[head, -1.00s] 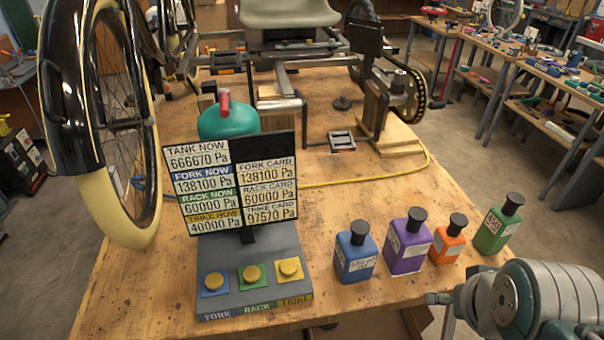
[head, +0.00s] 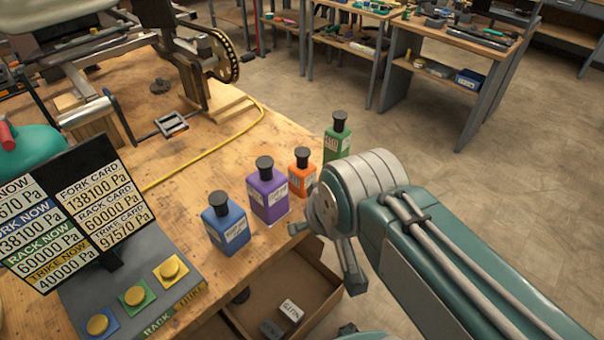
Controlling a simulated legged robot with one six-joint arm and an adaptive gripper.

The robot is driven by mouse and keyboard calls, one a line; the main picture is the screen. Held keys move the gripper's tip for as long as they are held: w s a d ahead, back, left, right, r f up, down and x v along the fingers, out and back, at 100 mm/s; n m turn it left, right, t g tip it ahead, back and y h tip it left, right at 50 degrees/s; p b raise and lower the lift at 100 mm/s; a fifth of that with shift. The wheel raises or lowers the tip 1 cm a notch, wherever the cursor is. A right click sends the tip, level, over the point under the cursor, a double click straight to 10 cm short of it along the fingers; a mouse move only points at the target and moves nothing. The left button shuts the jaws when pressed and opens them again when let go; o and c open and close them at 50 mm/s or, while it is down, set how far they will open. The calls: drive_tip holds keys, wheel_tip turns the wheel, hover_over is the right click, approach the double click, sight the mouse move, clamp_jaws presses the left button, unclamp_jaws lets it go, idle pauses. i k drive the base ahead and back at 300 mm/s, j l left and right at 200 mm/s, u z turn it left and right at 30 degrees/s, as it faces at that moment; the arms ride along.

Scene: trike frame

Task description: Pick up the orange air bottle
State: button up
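The orange air bottle (head: 302,176) stands upright on the wooden bench near its right edge, with a black cap and a pale label. A purple bottle (head: 267,194) stands to its left and a green bottle (head: 338,140) to its right, farther back. A blue bottle (head: 224,224) is at the left end of the row. My gripper (head: 322,250) is in front of the bench edge, nearer the camera than the orange bottle and apart from it. Its fingers are partly hidden by my wrist, and nothing shows between them. The fingers look spread apart.
A pressure display (head: 75,212) with a button box stands at the left. A yellow hose (head: 205,150) lies behind the bottles. The trike frame (head: 150,60) stands at the back left.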

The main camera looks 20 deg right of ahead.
sight(301, 172)
drive_tip(key=l+u, duration=0.75)
drive_tip(key=l, duration=0.95)
